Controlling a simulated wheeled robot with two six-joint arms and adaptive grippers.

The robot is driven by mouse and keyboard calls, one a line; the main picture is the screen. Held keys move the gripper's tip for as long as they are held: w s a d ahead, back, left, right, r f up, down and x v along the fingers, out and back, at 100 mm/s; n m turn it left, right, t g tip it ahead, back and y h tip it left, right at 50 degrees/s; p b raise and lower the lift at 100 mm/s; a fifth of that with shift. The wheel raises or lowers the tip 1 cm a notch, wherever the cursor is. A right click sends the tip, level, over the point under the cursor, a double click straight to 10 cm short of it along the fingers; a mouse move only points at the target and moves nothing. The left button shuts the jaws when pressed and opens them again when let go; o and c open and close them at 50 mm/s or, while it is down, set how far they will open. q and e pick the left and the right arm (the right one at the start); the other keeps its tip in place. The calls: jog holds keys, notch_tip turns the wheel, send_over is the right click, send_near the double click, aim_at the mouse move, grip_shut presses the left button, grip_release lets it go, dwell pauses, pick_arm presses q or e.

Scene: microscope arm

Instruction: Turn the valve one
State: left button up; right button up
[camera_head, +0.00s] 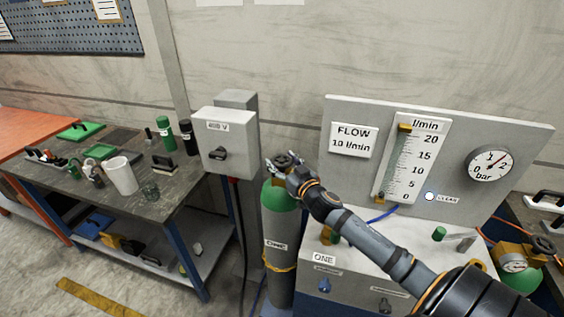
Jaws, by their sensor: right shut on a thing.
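A grey gas cylinder (278,240) with a green top stands upright left of centre, with a yellow strap round it and a label that seems to read ONE. Its dark valve handwheel (288,159) sits on top. My right gripper (280,166) is at the handwheel, shut on it; the wheel's far side and the exact finger contact are partly hidden. My left gripper is not in view.
A panel (540,135) behind has a FLOW 10 l/min sign (352,140), a scale (418,155) and a bar gauge (489,163). A 400 V switch box (226,142) stands close left of the cylinder. A cluttered workbench (180,199) is left; another valve (541,245) is far right.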

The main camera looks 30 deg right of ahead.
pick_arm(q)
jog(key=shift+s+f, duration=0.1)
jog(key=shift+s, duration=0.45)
pick_arm(e)
jog(key=shift+c, duration=0.2)
